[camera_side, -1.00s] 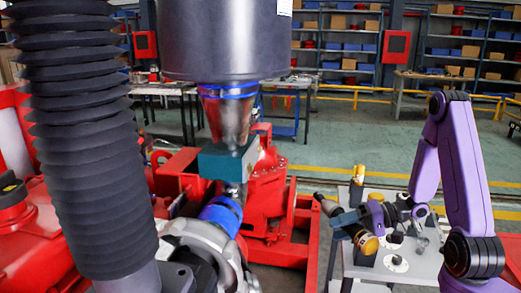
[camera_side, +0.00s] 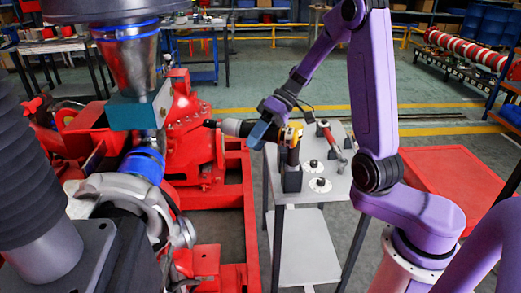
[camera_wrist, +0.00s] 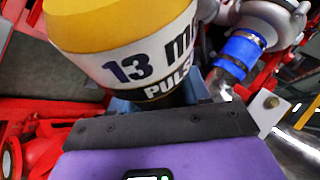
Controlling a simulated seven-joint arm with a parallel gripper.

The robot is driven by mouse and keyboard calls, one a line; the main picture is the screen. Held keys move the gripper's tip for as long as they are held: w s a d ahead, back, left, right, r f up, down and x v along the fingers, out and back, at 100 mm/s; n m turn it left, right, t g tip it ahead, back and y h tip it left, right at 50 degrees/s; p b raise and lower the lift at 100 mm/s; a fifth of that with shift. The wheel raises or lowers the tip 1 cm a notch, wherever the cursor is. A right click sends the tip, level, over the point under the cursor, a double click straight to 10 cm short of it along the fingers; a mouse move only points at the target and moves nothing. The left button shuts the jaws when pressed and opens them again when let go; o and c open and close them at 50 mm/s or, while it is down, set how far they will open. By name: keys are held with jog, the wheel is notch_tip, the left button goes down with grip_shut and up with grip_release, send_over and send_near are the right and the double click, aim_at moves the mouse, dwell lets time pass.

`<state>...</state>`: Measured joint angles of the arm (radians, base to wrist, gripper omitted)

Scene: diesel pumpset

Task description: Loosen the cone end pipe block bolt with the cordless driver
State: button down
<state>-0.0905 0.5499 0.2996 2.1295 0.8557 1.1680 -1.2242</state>
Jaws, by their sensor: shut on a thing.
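My gripper (camera_side: 260,133) is shut on the cordless driver (camera_side: 234,127), which has a pale barrel and yellow parts. In the wrist view the driver (camera_wrist: 130,50) fills the top, yellow and white with "13" and "PULSE" lettering, between my gripper's jaws (camera_wrist: 165,100). The teal cone end pipe block (camera_side: 142,107) sits below the metal cone (camera_side: 132,62), left of the driver's nose. I cannot make out its bolt clearly.
The grey tool table (camera_side: 345,185) carries a dark holder (camera_side: 291,178), round pads and a red-handled tool (camera_side: 328,133). A blue-banded pipe (camera_side: 143,165) and red frame (camera_side: 248,215) lie below the block. A red tray (camera_side: 440,180) is at right.

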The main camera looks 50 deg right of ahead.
jog(key=r+n+h, duration=0.1)
jog(key=r+n, duration=0.1)
jog(key=r, duration=0.1)
jog(key=d+r+n+h, duration=0.1)
jog(key=r+n+h, duration=0.1)
jog(key=r, duration=0.2)
jog(key=w+d+r+n+h, duration=0.1)
jog(key=r+n, duration=0.1)
jog(key=r, duration=0.2)
jog(key=shift+d+r+h, duration=0.1)
jog(key=shift+d+h, duration=0.05)
jog(key=shift+h, duration=0.15)
jog(key=shift+t, duration=0.3)
jog(key=shift+w+a, duration=1.6)
jog(key=shift+a, duration=0.05)
jog(key=shift+w+a, duration=0.4)
dwell(2.0)
jog(key=shift+s+d, duration=0.2)
jog(key=shift+s, duration=0.05)
dwell(1.4)
